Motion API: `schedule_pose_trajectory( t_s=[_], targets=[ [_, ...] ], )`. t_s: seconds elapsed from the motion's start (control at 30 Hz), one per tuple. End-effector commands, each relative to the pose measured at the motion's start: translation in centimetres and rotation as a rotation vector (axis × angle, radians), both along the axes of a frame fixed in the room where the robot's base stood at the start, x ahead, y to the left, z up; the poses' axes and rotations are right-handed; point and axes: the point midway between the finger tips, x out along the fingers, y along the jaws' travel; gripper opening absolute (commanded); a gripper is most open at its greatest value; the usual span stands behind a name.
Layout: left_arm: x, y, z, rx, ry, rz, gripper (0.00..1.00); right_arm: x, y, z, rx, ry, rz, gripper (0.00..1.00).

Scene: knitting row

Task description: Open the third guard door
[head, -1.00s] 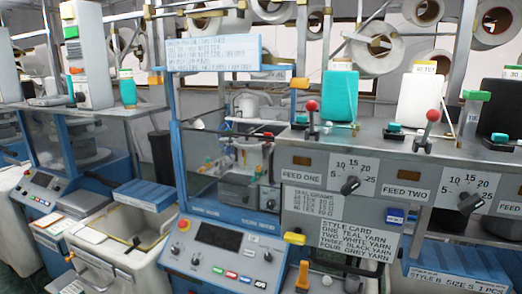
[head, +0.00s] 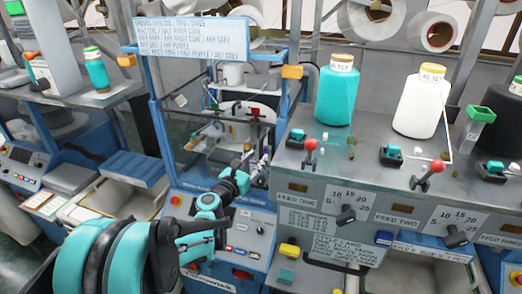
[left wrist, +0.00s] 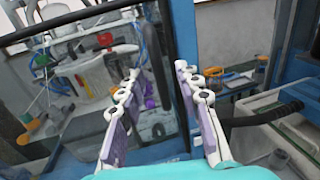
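A blue-framed knitting machine (head: 157,110) stands left of centre in the head view, with a clear guard door (head: 188,140) on its front. I cannot tell from the view which door number it is. My left gripper (head: 262,164) is in front of the machine's right part, and its arm hides part of the lower front. In the left wrist view my left gripper (left wrist: 158,88) is open with nothing between its fingers. A dark-framed clear panel (left wrist: 157,50) stands behind and between the fingers; I see no contact. My right gripper is not in view.
A grey feed unit with a red-knobbed lever (head: 310,148) stands close right of the gripper, carrying a teal cone (head: 337,95) and a white cone (head: 420,105). A control panel (head: 235,235) lies below. A curved black bar (left wrist: 268,116) is right of the fingers.

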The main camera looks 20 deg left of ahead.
Motion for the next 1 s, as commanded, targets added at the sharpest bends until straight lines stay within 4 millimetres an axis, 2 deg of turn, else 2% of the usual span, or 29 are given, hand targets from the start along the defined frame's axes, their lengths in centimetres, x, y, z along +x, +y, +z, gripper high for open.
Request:
schedule_pose_trajectory(
  t_s=[0.1, 0.23, 0.57, 0.63, 0.7, 0.73, 1.0],
  targets=[
    [1.9, -0.5, 0.1, 0.001, 0.0, -0.001, 0.34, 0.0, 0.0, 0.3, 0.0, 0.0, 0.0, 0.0],
    [3.2, -0.8, 0.1, 0.002, 0.001, -0.001, 0.34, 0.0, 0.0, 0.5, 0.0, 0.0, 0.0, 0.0],
    [3.7, -0.9, 0.0, 0.003, 0.0, -0.001, 0.34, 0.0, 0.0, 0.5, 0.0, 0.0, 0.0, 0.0],
    [3.7, -0.9, 0.1, 0.004, 0.0, -0.001, 0.21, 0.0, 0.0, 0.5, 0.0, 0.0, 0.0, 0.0],
    [3.7, -0.9, 0.1, 0.004, 0.0, -0.001, 0.02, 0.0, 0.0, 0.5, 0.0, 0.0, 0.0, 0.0],
    [3.7, -0.9, 0.1, 0.004, 0.0, -0.001, 0.0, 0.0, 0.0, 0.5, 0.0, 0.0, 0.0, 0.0],
    [3.7, -0.9, 0.1, 0.004, 0.0, 0.0, 0.0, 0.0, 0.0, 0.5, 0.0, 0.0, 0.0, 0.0]
  ],
)
